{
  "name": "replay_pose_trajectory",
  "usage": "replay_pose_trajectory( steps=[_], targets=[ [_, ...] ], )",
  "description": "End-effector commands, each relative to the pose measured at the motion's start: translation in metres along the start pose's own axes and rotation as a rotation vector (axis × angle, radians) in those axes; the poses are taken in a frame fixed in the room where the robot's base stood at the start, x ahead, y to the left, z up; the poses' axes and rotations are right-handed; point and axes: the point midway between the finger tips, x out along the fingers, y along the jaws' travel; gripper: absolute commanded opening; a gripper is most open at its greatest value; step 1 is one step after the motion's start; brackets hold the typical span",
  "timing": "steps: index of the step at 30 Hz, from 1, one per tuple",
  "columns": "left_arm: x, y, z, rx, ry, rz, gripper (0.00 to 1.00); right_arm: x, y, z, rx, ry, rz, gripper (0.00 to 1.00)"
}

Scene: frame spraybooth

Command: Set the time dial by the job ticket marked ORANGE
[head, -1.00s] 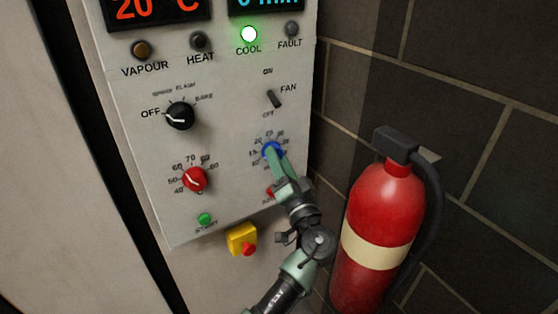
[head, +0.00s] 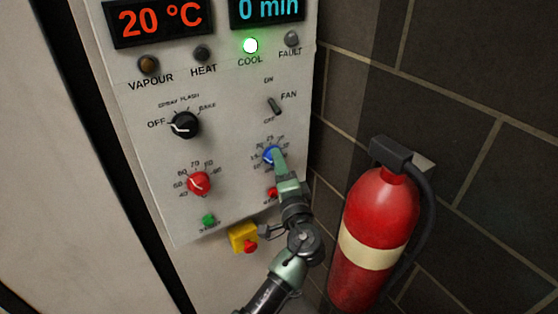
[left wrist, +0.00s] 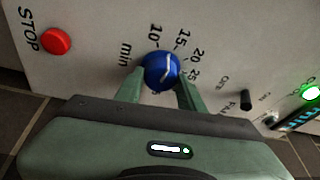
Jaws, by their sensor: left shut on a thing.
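The blue time dial (head: 271,155) is at the lower right of the grey control panel (head: 235,150). My left gripper (head: 279,162) is shut on it, one finger on each side, as the left wrist view of the dial (left wrist: 161,73) shows. The dial's white line points up and slightly right, toward the 15 side of its scale; the exact setting is hard to read. The time display (head: 266,8) reads 0 min, cut at the top. No job ticket is in view. My right gripper is not in view.
A red dial (head: 198,184), a black mode knob (head: 184,125) at OFF and a fan switch (head: 273,105) are nearby. A red stop button (left wrist: 56,41) sits beside the time dial. A yellow box (head: 242,238) is below; a fire extinguisher (head: 378,215) stands right.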

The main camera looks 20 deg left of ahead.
Motion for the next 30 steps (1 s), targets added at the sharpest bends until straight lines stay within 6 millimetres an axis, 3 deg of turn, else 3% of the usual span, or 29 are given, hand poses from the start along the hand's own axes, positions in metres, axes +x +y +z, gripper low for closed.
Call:
replay_pose_trajectory(
  steps=[14,15,17,26,30],
  targets=[
    [0.002,-0.003,0.001,0.018,-0.002,0.0,0.0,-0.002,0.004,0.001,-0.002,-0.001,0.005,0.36],
    [0.002,-0.003,0.001,0.018,-0.002,0.0,0.41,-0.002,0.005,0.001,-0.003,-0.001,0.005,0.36],
    [0.002,-0.003,0.001,0.018,-0.002,0.0,0.58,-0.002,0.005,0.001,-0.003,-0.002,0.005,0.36],
    [0.001,-0.001,0.0,0.018,0.0,0.004,0.6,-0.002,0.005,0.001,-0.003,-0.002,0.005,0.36],
    [-0.009,0.002,0.0,0.017,0.001,0.004,0.6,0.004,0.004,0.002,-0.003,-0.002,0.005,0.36]
  ],
)
